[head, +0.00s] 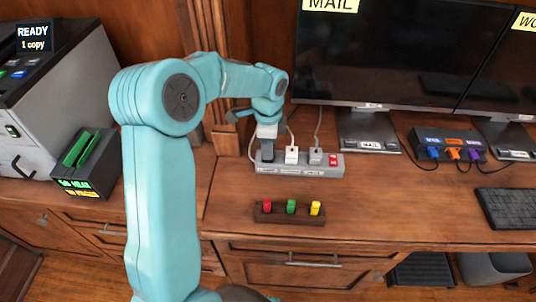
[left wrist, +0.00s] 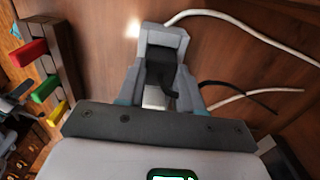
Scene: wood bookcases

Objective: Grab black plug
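The black plug (left wrist: 162,72) sits at the end of the grey power strip (left wrist: 162,38), between the two fingers of my left gripper (left wrist: 160,88). In the head view, my left gripper (head: 268,133) is over the left end of the strip, with the black plug (head: 267,154) right below it. The fingers stand on both sides of the plug. I cannot tell whether they press on it. The strip also shows in the head view (head: 300,170). My right gripper is in neither view.
A white plug (head: 291,155), a grey plug (head: 315,156) and a red switch (head: 334,160) are on the strip. In front stands a dark holder (head: 290,218) with red, green and yellow pieces. Monitors (head: 375,60) are behind. A printer (head: 45,90) is left.

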